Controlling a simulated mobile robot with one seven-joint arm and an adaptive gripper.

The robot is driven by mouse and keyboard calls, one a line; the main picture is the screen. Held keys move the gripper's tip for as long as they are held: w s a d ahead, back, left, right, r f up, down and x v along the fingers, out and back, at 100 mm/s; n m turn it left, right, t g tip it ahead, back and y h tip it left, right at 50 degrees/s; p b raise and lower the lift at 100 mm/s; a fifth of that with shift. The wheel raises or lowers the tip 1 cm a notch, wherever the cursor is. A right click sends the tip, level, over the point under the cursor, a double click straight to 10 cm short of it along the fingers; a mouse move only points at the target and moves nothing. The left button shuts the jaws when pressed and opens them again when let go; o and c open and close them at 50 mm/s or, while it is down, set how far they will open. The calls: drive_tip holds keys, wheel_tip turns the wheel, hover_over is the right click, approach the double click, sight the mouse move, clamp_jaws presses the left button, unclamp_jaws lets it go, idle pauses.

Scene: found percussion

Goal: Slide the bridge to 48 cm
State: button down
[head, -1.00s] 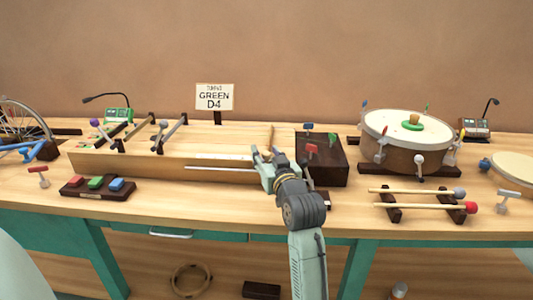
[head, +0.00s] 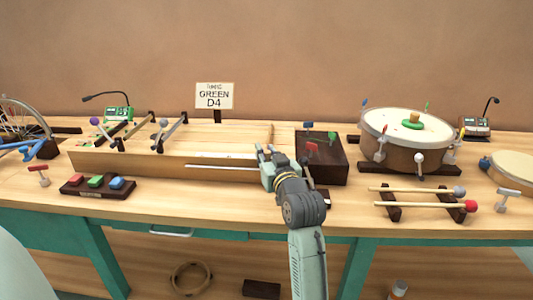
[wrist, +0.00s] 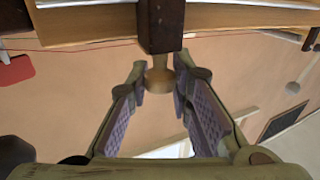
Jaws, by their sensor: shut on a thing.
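The long wooden string box (head: 140,162) lies on the bench, with a pale scale strip (head: 220,168) along its front; its marks are too small to read. My gripper (head: 266,153) is at the front right part of the box. In the wrist view, my gripper (wrist: 161,80) has its fingertips closed around a round wooden knob (wrist: 159,77). The knob sticks out of a dark wooden block, which looks like the bridge (wrist: 161,27). In the head view my gripper hides the knob, and I cannot tell the bridge's position on the scale.
A dark box with coloured pegs (head: 334,170) stands close to the right of my gripper. A drum (head: 405,150) and a rack of mallets (head: 420,200) are further right. A block with coloured buttons (head: 98,187) lies front left. A sign (head: 214,96) reads GREEN D4.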

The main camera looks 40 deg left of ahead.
idle(0.3)
drive_tip(key=s+a+p, duration=0.1)
drive_tip(key=s+a, duration=0.3)
drive_tip(key=a, duration=0.2)
drive_tip(key=shift+p, duration=0.35)
drive_tip(key=c, duration=1.4)
unclamp_jaws()
drive_tip(key=shift+d, duration=0.1)
drive_tip(key=shift+c, duration=0.2)
drive_tip(key=v, duration=1.2)
